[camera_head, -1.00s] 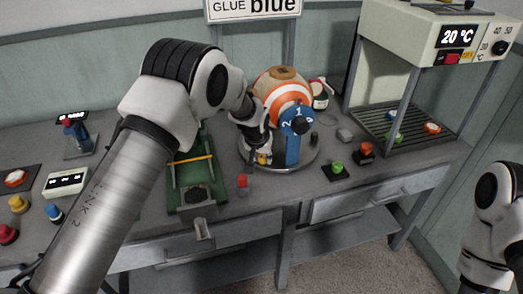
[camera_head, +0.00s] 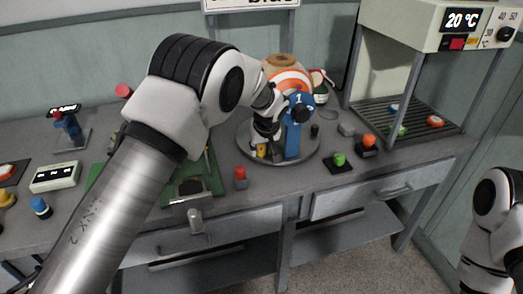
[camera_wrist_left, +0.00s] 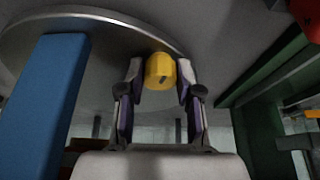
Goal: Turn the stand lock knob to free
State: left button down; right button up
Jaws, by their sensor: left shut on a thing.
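The yellow stand lock knob (camera_wrist_left: 160,70) sits at the edge of the round grey stand plate (camera_wrist_left: 95,18). It carries a small dark mark. My left gripper (camera_wrist_left: 160,78) is shut on the knob, one finger on each side. In the head view the knob (camera_head: 262,150) shows low on the round stand (camera_head: 308,160), partly hidden by my left gripper (camera_head: 264,140). An orange-and-white striped ball (camera_head: 290,78) rests on the stand behind a blue upright (camera_head: 292,140). My left wrist covers part of the ball. My right arm shows at the right edge, but its gripper is out of view.
A red button (camera_head: 240,175) stands in front of the stand. Green (camera_head: 339,160) and orange (camera_head: 369,142) buttons are to its right. A green press frame (camera_head: 205,180) stands close on the left. The blue upright is close beside the gripper.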

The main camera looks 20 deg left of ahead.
pick_arm(q)
jog(key=c, duration=0.8)
grip_release()
jog(key=shift+o, duration=0.2)
